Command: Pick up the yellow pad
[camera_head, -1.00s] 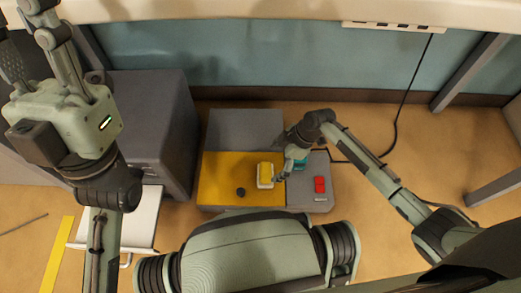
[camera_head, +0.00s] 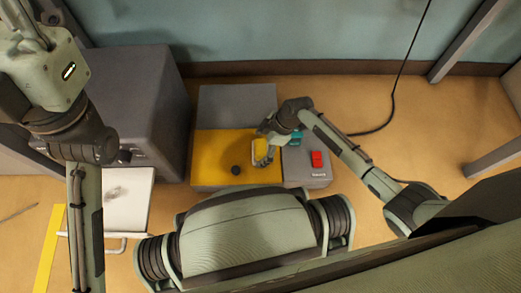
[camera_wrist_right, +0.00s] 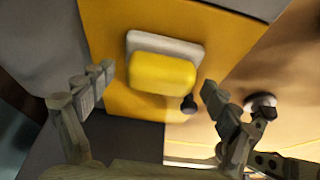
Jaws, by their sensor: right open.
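The yellow pad (camera_head: 259,146) is a rounded yellow block with a pale grey-white base. It sits on the yellow panel (camera_head: 211,150) of a low grey bench. In the right wrist view the yellow pad (camera_wrist_right: 163,73) lies between the two fingers, with its pale base showing along its far side. My right gripper (camera_head: 266,157) is over the pad and partly covers it in the head view. In the wrist view the right gripper (camera_wrist_right: 158,80) is open, with gaps between the pad and both fingers. My left arm is at the left; its gripper is not seen.
A black knob (camera_head: 235,170) stands beside the pad, and a red block (camera_head: 317,159) and teal part (camera_head: 296,139) lie on the grey section. A grey cabinet (camera_head: 135,105) stands at left, with a white drawer or tray (camera_head: 128,205) in front. A black cable (camera_head: 391,105) runs at right.

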